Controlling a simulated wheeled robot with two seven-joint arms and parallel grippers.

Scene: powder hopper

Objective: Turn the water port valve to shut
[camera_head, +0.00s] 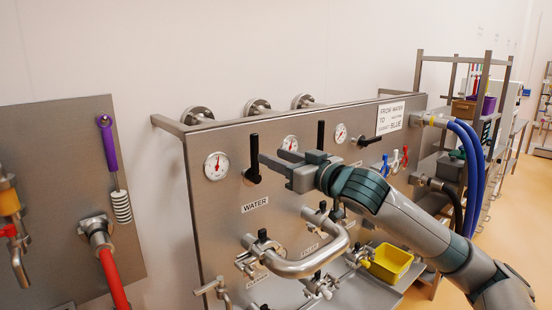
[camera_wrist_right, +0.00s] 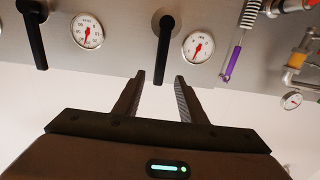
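The water port valve has a black lever handle (camera_head: 254,158) that stands upright on the steel panel, above the label WATER (camera_head: 255,205). In the right wrist view, which is turned upside down, the same handle (camera_wrist_right: 164,48) points down the picture. My right gripper (camera_head: 275,158) is at the right of the handle in the head view. In the wrist view its two fingers (camera_wrist_right: 159,76) are spread apart, with the lever's free end at the gap between the fingertips. I cannot tell whether either finger touches it. My left gripper is not in view.
Round gauges (camera_head: 216,165) sit beside the valves. A second upright black handle (camera_head: 320,134) and a sideways one (camera_head: 368,140) are farther right. Curved steel pipe (camera_head: 305,266) projects below my right arm. A yellow bin (camera_head: 391,262) stands low at right. A purple-handled brush (camera_head: 107,145) hangs at left.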

